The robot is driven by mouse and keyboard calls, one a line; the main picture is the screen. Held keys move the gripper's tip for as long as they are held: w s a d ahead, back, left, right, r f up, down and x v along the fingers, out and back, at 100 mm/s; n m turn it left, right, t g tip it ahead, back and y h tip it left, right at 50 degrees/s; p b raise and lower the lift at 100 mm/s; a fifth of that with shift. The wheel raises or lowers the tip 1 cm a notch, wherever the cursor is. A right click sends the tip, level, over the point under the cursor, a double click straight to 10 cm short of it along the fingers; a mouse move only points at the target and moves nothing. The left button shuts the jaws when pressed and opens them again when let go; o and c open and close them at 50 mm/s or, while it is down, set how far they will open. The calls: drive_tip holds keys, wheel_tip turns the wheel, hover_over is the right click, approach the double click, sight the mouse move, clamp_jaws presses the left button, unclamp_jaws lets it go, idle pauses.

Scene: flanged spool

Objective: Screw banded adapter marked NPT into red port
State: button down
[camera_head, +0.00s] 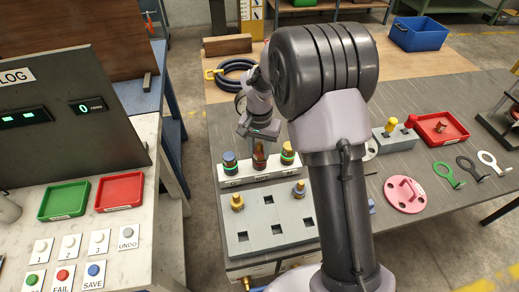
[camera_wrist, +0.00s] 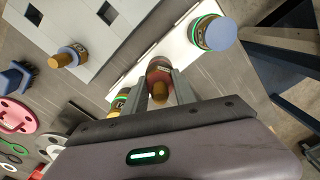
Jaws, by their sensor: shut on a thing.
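My gripper (camera_head: 260,136) points down at the middle of a white strip (camera_head: 232,181), whose middle label seems to read NPT. It is shut on a reddish-brown banded adapter (camera_head: 260,157) standing upright at that middle place. In the wrist view my gripper (camera_wrist: 163,82) has a finger on each side of the adapter (camera_wrist: 158,68). I cannot make out a red port for certain.
A pink flange (camera_head: 404,195), ring tools (camera_head: 447,173) and a red tray (camera_head: 440,128) lie to the right. A log panel (camera_head: 70,125) stands left. My arm hides part of the table.

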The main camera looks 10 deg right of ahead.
drive_tip(key=shift+f+m+b, duration=0.25)
drive_tip(key=shift+m+b, duration=0.45)
drive_tip(key=shift+m, duration=0.3)
drive_tip(key=c, duration=0.9)
unclamp_jaws()
drive_tip(key=shift+r+m, duration=0.25)
drive_tip(key=shift+m, duration=0.25)
wheel_tip(320, 180, up, 17)
drive_tip(key=p, duration=0.6)
drive_tip(key=s+r+n+t+y+b, duration=0.1)
drive_tip(key=s+r+n+t+b, duration=0.3)
drive_tip(key=s, duration=0.8)
drive_tip(key=shift+n+t+y, duration=0.3)
drive_tip(key=shift+t+y, duration=0.2)
drive_tip(key=shift+t, duration=0.4)
drive_tip(key=s+f+b, duration=0.1)
drive_tip(key=s, duration=0.4)
drive_tip(key=s+a+f+b, duration=0.1)
drive_tip(key=s+b, duration=0.1)
drive_tip(key=s, duration=0.2)
drive_tip(key=s+a+f+b, duration=0.1)
drive_tip(key=s, duration=0.4)
drive_tip(key=shift+s+f+b, duration=0.15)
drive_tip(key=shift+s+b, duration=0.2)
drive_tip(key=shift+b, duration=0.05)
